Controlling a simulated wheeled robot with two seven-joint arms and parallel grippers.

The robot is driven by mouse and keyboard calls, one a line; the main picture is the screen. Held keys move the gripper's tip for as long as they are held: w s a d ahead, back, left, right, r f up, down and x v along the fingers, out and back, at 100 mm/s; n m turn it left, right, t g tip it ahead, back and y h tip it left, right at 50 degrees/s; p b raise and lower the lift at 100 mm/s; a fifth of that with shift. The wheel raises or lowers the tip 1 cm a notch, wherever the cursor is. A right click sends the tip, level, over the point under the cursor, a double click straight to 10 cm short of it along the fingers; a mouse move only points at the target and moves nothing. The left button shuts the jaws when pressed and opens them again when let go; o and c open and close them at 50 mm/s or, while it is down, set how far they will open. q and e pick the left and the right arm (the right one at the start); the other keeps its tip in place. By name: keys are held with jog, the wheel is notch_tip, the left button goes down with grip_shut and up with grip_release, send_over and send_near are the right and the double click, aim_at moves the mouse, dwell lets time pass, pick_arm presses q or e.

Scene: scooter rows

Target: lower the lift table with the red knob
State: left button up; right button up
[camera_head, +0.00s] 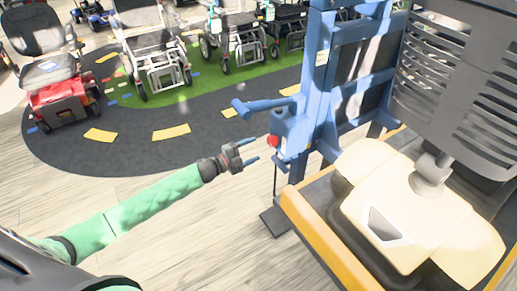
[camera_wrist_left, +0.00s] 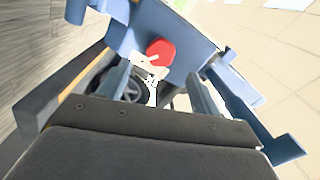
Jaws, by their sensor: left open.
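The red knob (camera_head: 272,141) sticks out low on the side of a blue housing on the lift table's blue upright (camera_head: 318,90). My left gripper (camera_head: 255,150) is open and empty, just left of the knob, with its fingers pointing towards the upright. A small gap appears between fingertips and knob. In the left wrist view the knob (camera_wrist_left: 160,50) shows just beyond the two spread fingers (camera_wrist_left: 160,82). The lift table's platform has a yellow-orange edge (camera_head: 318,238) and carries a cream scooter body (camera_head: 410,215). My right gripper is out of view.
A blue handle (camera_head: 262,104) juts left from the upright above the knob. A dark foot plate (camera_head: 273,222) lies on the floor below. A red scooter (camera_head: 62,105) and other mobility chairs stand at the back. The wooden floor to the left is clear.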

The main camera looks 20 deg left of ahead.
pick_arm(q)
jog(key=shift+s+a, duration=0.35)
jog(key=shift+s, duration=0.15)
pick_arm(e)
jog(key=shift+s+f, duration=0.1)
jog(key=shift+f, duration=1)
pick_arm(q)
jog(key=a+n+y, duration=0.7)
jog(key=n+y, duration=0.4)
jog(key=y, duration=0.2)
jog(key=s+d+n+g+h+p, duration=0.1)
jog(key=s+d+g, duration=0.3)
jog(key=s, duration=1)
jog(key=s+d+f+n+g+h+p, duration=0.1)
jog(key=s+d+n+g, duration=0.3)
jog(key=s+d, duration=0.6)
jog(key=s+d+f+n+g+h+p, duration=0.1)
jog(key=s+d+n+g+p, duration=0.2)
jog(key=s+d, duration=0.5)
jog(key=s+g, duration=0.1)
jog(key=s, duration=0.9)
jog(key=shift+s+f+h+p, duration=0.2)
jog(key=shift+s+h+p, duration=0.1)
jog(key=shift+s+h, duration=0.1)
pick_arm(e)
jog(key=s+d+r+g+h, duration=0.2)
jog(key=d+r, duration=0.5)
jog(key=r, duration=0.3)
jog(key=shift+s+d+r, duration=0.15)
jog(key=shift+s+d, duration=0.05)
